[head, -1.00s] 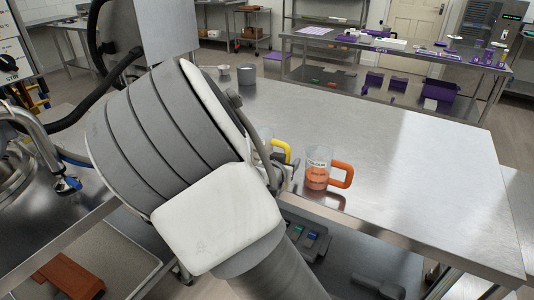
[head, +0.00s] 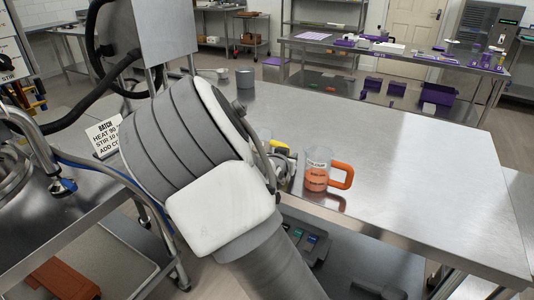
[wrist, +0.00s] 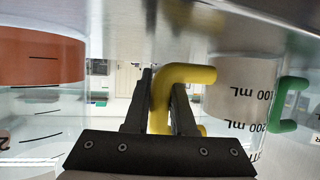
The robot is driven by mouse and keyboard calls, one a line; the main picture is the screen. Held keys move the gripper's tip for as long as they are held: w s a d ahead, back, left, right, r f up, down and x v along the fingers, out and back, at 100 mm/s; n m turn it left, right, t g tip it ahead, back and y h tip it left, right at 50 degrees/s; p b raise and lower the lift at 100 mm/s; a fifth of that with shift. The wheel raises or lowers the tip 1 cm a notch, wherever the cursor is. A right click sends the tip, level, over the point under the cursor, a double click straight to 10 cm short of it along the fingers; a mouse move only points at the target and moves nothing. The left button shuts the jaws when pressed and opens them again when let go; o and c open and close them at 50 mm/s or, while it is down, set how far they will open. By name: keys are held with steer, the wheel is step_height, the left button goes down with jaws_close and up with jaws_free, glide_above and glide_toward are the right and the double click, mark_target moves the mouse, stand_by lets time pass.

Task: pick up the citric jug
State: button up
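In the wrist view, the two dark fingers of my gripper (wrist: 162,92) stand on either side of a yellow handle (wrist: 160,98). I cannot tell whether they press on it. The handle belongs to a clear jug (wrist: 238,92) with pale contents and millilitre marks, seen at the right. No name on it is readable, so I cannot confirm that it is the citric jug. In the head view, the yellow handle (head: 280,144) shows just behind my arm, which hides most of that jug and my fingers.
A jug of orange liquid with an orange handle (head: 342,176) stands close by on the steel table (head: 420,160); it is left in the wrist view (wrist: 38,58). A green handle (wrist: 287,105) is at the far right there. A grey metal cup (head: 245,77) stands farther back. The table's right side is clear.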

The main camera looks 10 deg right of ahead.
jaws_close()
stand_by(1.0)
